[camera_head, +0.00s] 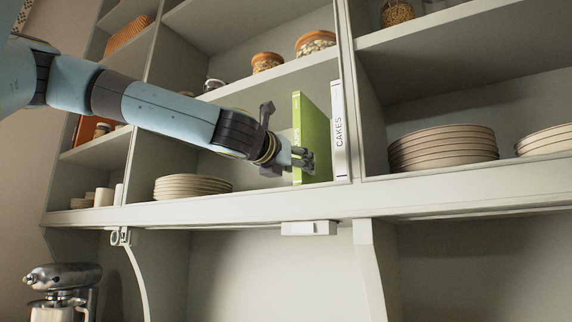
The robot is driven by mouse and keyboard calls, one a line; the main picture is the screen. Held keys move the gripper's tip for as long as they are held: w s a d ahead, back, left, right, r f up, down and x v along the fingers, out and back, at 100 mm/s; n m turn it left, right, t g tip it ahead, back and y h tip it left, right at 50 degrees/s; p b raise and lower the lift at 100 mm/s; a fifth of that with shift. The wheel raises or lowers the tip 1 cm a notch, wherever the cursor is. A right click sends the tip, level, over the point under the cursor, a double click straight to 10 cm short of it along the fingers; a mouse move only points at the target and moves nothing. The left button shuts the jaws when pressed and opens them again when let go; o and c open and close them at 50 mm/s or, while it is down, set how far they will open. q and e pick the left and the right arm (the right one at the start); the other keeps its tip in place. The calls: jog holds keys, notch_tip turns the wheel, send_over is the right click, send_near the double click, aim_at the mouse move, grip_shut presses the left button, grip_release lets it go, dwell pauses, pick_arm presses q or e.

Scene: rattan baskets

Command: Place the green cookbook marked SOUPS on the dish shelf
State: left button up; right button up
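The green cookbook (314,125) stands upright in the middle shelf compartment, beside a white book marked CAKES (338,130). Only part of the lettering on its spine shows, as my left gripper covers the lower part. My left gripper (303,160) reaches in from the left and its fingers are at the book's spine. I cannot tell whether the fingers are closed on it. A stack of plates (192,185) stands on the same shelf board (250,196) to the left. More plates (443,148) stand in the right compartment. My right gripper is not in view.
Upright dividers (357,100) separate the compartments. Jars (315,42) stand on the shelf above. Cups (104,197) stand at the lower left. The shelf board between the left plates and the green book looks clear. A stand mixer (62,285) is below at the left.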

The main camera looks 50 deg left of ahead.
pick_arm(q)
jog(key=b+v, duration=0.2)
jog(key=v, duration=0.3)
jog(key=shift+s+d, duration=0.15)
jog(key=shift+s, duration=0.1)
dwell(0.4)
